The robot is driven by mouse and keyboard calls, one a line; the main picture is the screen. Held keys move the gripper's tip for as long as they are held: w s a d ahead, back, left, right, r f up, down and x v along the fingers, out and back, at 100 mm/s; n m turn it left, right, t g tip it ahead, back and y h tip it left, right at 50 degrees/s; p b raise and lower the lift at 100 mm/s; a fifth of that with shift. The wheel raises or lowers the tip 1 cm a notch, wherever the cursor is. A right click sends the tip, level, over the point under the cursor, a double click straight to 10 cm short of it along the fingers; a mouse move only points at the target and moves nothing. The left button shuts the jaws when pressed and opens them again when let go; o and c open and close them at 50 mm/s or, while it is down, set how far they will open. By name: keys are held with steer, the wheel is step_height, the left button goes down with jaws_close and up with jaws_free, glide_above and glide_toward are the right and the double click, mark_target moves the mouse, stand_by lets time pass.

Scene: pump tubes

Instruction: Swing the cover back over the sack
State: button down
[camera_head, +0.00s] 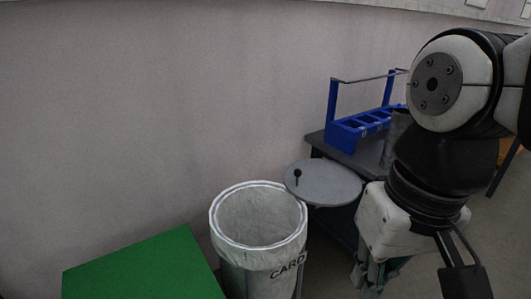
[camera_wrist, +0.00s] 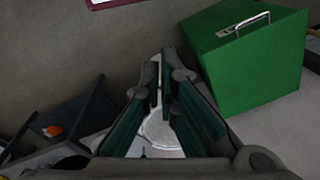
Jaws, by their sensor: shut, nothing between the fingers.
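The sack (camera_head: 262,217) is a whitish liner in a round bin, its mouth open and uncovered, with "CARD" printed on its front. The cover (camera_head: 330,184) is a flat grey disc with a small black knob (camera_head: 297,176). It is swung out to the right of the bin, roughly level, its left edge close to the sack's rim. My gripper (camera_head: 371,281) hangs to the right of and below the cover, partly cut off by the frame. In the wrist view my gripper (camera_wrist: 158,68) is shut and empty. A pale rounded shape shows between its fingers; I cannot tell whether it is cover or sack.
A green box (camera_head: 145,270) stands left of the bin; it also shows in the wrist view (camera_wrist: 255,65) with a metal handle. A blue rack (camera_head: 362,128) stands on a dark table (camera_head: 345,158) behind the cover. A grey wall closes the back.

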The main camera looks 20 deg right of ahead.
steer(key=w+d+m+y, duration=0.3)
steer(key=w+m, duration=0.5)
steer(key=w, duration=0.7)
steer(key=w+d+f+m+t+y, duration=0.2)
steer(key=w+d+f+m+t, duration=0.15)
steer(key=w+d+m, duration=0.5)
steer(key=w+d+f+m+t, duration=0.1)
steer(key=w+d+f+m, duration=0.2)
steer(key=d+f, duration=0.3)
steer(key=w+d+f+m+t+h, duration=0.1)
steer(key=w+d+f+m, duration=0.2)
steer(key=d, duration=1.1)
steer(key=w+d+f+m+t+h, duration=0.1)
steer(key=w+d+f+m+t, duration=0.1)
steer(key=d+f+m, duration=0.5)
step_height(320, 180, down, 4)
steer(key=d, duration=0.2)
steer(key=shift+w+d+b, duration=0.35)
steer(key=shift+w+d, duration=0.05)
steer(key=shift+f, duration=0.1)
